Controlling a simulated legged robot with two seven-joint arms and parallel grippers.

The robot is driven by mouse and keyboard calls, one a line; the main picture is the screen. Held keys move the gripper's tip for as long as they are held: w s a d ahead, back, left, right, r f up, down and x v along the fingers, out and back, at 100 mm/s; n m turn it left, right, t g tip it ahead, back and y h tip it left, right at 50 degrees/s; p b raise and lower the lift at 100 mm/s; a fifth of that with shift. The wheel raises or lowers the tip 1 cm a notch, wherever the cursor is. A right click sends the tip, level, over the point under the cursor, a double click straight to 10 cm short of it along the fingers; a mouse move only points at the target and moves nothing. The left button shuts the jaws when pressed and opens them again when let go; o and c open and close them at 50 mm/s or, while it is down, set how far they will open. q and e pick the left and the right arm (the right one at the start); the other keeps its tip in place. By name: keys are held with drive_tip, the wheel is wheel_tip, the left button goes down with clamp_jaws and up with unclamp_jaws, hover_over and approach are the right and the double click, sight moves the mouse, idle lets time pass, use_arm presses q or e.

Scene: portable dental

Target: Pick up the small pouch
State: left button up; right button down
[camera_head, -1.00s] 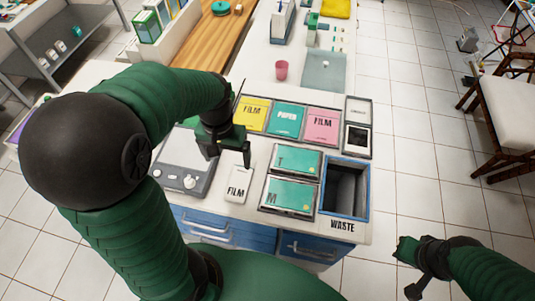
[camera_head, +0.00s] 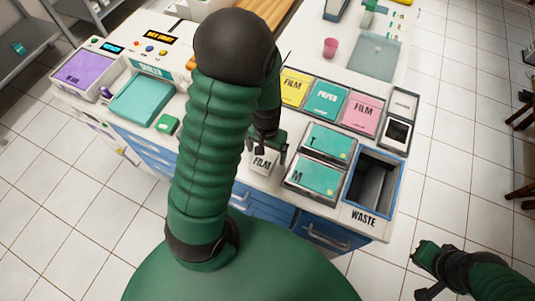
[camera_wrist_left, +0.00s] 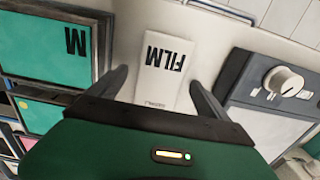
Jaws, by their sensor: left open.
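The small white pouch marked FILM (camera_head: 263,164) lies on the counter, left of the T and M boxes. My left gripper (camera_head: 267,152) is over it with its jaws apart, and my left arm hides part of the area. In the left wrist view the pouch (camera_wrist_left: 166,62) lies flat between and beyond the two open fingers (camera_wrist_left: 160,84). Nothing is held. My right gripper (camera_head: 426,262) is off to the lower right, over the floor, away from the pouch; its jaw opening is unclear.
The M box (camera_head: 312,179) and T box (camera_head: 327,143) stand right of the pouch, with the blue-rimmed waste bin (camera_head: 393,200) beyond. In the wrist view, a grey device with a knob (camera_wrist_left: 283,82) stands on the right. Yellow, teal and pink packets sit behind.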

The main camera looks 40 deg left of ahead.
use_arm(q)
drive_tip(key=shift+w+a+f, duration=0.1)
drive_tip(key=shift+f, duration=0.3)
drive_tip(key=shift+r, duration=0.1)
drive_tip(key=c, duration=1.5)
